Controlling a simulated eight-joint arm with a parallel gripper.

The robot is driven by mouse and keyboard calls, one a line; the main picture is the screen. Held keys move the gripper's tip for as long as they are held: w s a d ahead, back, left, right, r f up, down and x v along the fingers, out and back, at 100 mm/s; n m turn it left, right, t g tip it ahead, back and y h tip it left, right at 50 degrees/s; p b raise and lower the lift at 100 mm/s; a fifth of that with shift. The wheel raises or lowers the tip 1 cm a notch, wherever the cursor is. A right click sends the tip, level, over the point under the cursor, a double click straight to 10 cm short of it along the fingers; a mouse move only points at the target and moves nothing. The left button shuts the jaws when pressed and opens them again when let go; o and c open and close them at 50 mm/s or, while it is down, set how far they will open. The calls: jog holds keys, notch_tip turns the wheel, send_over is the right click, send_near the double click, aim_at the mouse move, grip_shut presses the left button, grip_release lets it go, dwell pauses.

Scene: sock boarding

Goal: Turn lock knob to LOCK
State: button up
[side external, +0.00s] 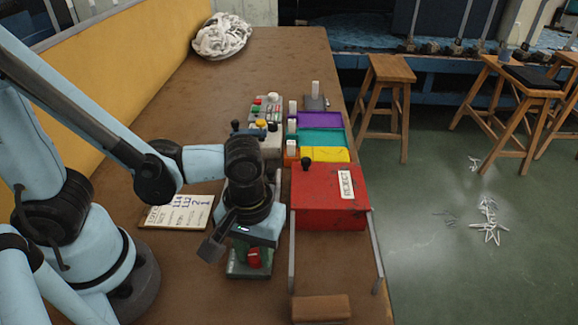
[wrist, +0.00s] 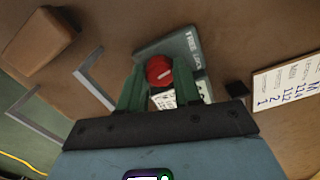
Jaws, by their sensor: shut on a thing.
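A pale line on the knob's top runs at a slant. In the side external view the knob (side external: 254,257) shows on the box (side external: 248,271) at the table's front. My gripper (wrist: 157,85) reaches down over the box, its two green fingers on either side of the knob, shut on it. In the side external view my gripper's body covers the box's back part.
A red REJECT bin (side external: 325,190) with metal rails stands to the right. A brown block (side external: 321,308) lies in front of it. A written card (side external: 178,212) lies left of my gripper. A button panel (side external: 263,125) and coloured trays (side external: 320,137) are farther back.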

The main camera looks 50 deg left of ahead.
aim_at(256, 255)
jog(key=shift+m, duration=1)
jog(key=o, duration=1)
jog(key=shift+o, duration=0.2)
notch_tip(256, 255, up, 12)
